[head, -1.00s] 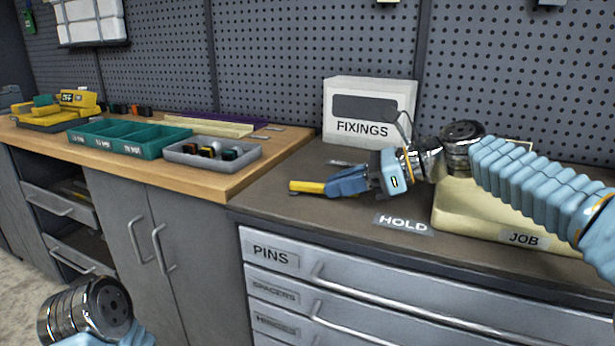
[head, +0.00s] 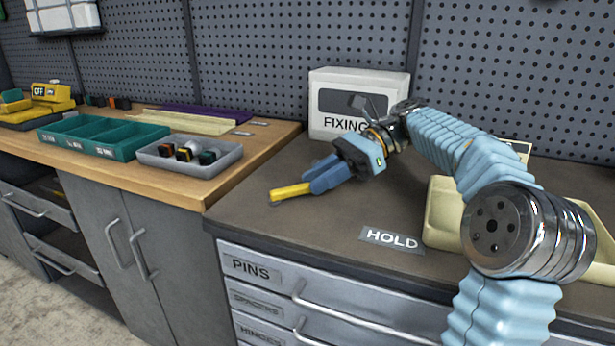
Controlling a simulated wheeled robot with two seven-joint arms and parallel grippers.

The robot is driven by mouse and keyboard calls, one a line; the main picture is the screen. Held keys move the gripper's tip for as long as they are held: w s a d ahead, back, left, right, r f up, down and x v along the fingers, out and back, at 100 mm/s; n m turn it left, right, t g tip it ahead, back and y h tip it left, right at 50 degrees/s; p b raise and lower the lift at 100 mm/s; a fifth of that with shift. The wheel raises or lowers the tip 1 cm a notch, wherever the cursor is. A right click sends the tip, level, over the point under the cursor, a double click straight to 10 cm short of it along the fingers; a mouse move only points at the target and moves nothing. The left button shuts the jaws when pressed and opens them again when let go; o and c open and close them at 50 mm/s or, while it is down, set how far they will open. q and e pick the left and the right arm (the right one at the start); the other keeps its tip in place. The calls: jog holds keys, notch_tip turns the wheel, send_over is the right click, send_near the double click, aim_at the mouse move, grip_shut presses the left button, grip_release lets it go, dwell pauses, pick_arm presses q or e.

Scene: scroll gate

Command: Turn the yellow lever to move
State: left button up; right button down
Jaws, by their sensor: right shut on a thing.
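My right gripper (head: 316,180) reaches over the dark worktop on the right, its blue fingers pointing left. It is shut on a short yellow bar (head: 288,192), whose end sticks out past the fingertips. The grip part of the bar is hidden by the fingers. I cannot tell whether this bar is the yellow lever. A yellow device (head: 51,91) marked OFF stands on the wooden bench at the far left, well away from the gripper. No lever can be made out clearly on it. My left gripper is out of view.
A FIXINGS box (head: 358,82) stands behind my right gripper. A HOLD label (head: 392,239) lies on the worktop, with a cream JOB tray (head: 440,214) to its right. A green divided tray (head: 104,139) and grey tray (head: 190,157) with small blocks occupy the wooden bench.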

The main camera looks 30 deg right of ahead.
dwell(0.4)
jog(key=c, duration=1.1)
grip_release()
jog(key=shift+w, duration=0.1)
notch_tip(320, 180, up, 3)
jog(key=shift+f, duration=0.2)
jog(key=s+a+r, duration=0.2)
jog(key=s+r, duration=0.1)
jog(key=s, duration=0.1)
jog(key=s+a+r, duration=0.3)
jog(key=r, duration=0.1)
jog(key=s+a+r, duration=0.3)
jog(key=s, duration=0.1)
jog(key=shift+s+r, duration=0.15)
jog(key=shift+s, duration=0.15)
